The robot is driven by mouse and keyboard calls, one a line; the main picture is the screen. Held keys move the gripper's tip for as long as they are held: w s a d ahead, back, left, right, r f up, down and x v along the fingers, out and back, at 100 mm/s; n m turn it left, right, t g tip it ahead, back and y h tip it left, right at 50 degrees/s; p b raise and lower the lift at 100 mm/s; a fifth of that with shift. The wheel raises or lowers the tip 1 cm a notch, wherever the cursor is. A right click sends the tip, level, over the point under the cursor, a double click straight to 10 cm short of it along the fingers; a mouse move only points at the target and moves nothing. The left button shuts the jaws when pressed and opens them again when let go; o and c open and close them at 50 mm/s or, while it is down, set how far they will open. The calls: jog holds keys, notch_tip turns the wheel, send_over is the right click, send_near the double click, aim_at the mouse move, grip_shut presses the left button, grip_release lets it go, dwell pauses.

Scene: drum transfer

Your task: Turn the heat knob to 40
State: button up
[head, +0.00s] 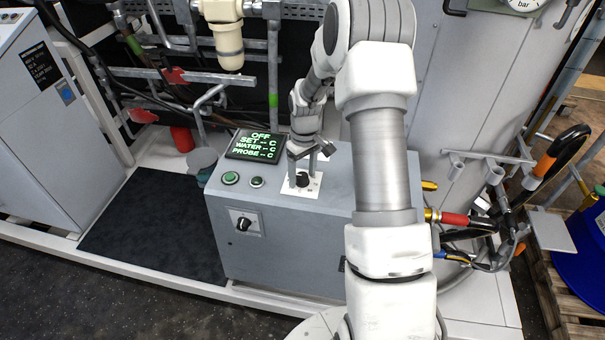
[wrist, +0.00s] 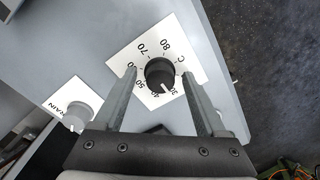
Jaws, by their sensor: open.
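The heat knob (wrist: 159,70) is black and sits on a white dial plate with numbers around it. Its white mark points toward the plate's edge near the 30 and 40, but I cannot read the exact setting. In the head view the knob (head: 303,180) is on top of the grey control box (head: 285,228). My gripper (wrist: 158,73) is open, with one finger on each side of the knob; I cannot tell whether either finger touches it. In the head view my gripper (head: 303,164) points down over the dial. The display (head: 256,145) reads OFF, with dashes for SET, WATER and PROBE.
Green (head: 230,178) and dark (head: 257,182) buttons sit left of the dial. A black rotary switch (head: 244,223) is on the box's front. A grey knob (wrist: 77,116) with a partly hidden label is near the gripper in the wrist view. Pipes (head: 215,76) stand behind the box.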

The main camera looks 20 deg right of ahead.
grip_shut()
dwell(0.4)
jog(key=shift+m, duration=0.3)
jog(key=m+b, duration=0.1)
jog(key=m, duration=0.2)
jog(key=shift+m, duration=0.3)
jog(key=shift+m+b, duration=0.45)
jog(key=shift+m, duration=1.75)
grip_release()
